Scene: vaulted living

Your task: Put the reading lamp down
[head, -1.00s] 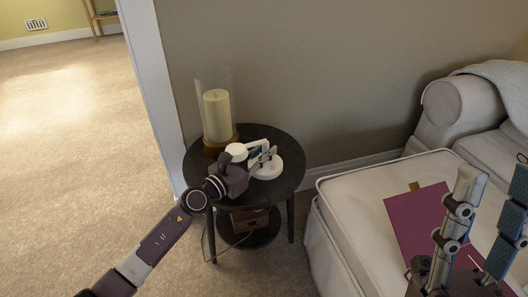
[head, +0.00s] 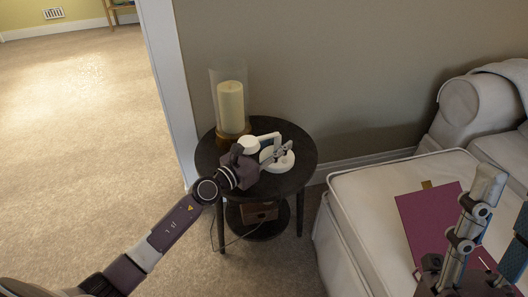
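The white reading lamp (head: 285,161) has a round base, a curved arm and a round head. Its base appears to rest on the small round black table (head: 300,178), on the right half of the top. My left gripper (head: 277,151) is low over the table with its fingers at the lamp, overlapping its base and arm. Whether the fingers press on the lamp or stand apart from it cannot be told. Part of the lamp is hidden behind the gripper. My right gripper (head: 503,222) is at the lower right with its fingers spread, empty, above the cream ottoman.
A candle in a glass holder (head: 230,102) stands at the table's back left, close to the lamp. A brown box (head: 259,211) sits on the lower shelf. The cream ottoman (head: 362,205) with a maroon book (head: 420,220) and a sofa (head: 468,105) are at right.

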